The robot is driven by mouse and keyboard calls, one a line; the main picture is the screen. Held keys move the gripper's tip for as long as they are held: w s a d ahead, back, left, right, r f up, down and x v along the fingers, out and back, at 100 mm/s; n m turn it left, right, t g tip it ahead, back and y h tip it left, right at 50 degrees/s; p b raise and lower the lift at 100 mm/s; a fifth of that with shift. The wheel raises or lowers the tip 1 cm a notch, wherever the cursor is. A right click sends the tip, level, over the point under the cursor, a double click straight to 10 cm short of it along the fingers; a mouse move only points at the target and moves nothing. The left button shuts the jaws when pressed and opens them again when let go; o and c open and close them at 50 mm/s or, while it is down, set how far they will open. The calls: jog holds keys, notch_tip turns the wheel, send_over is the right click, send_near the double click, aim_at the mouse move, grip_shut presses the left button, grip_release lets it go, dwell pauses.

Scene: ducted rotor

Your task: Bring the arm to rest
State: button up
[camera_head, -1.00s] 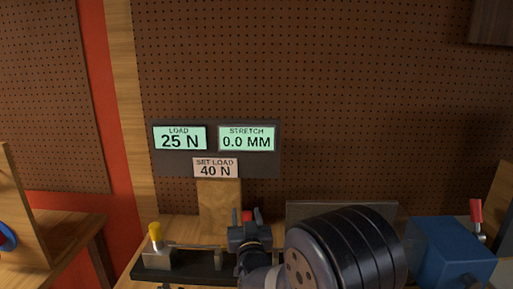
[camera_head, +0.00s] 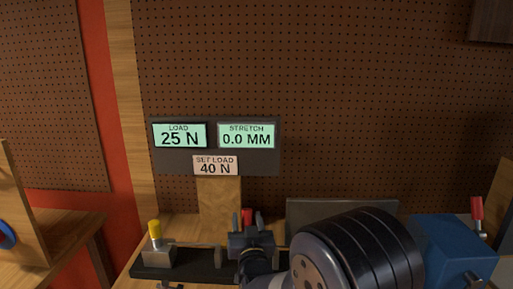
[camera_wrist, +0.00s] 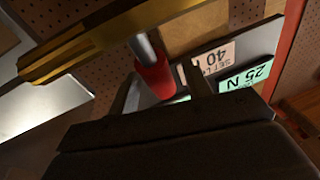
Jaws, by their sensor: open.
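My gripper (camera_head: 251,240) is above the bench in the head view, its jaws open and apart. In the wrist view my gripper's two dark fingers (camera_wrist: 163,92) stand apart with a red-capped lever (camera_wrist: 153,78) showing between them. Whether they touch it is not clear. The red cap also shows just behind my gripper in the head view (camera_head: 247,215). My large dark arm link covers the bench to the right of my gripper.
A panel (camera_head: 262,165) reads load 25 N, stretch 0.0 mm, set load 40 N. A yellow-topped metal block (camera_head: 158,254) stands left on a black base. A blue box (camera_head: 452,250) with a red lever (camera_head: 477,210) stands right. A gold bar (camera_wrist: 100,42) crosses the wrist view.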

jog(key=p+x, duration=0.1)
jog(key=x, duration=0.2)
jog(key=shift+r, duration=0.1)
jog(key=shift+g+p, duration=0.3)
jog(key=shift+p, duration=0.7)
jog(key=g+p, duration=0.1)
jog(key=p, duration=0.5)
jog(key=shift+w+f, duration=0.3)
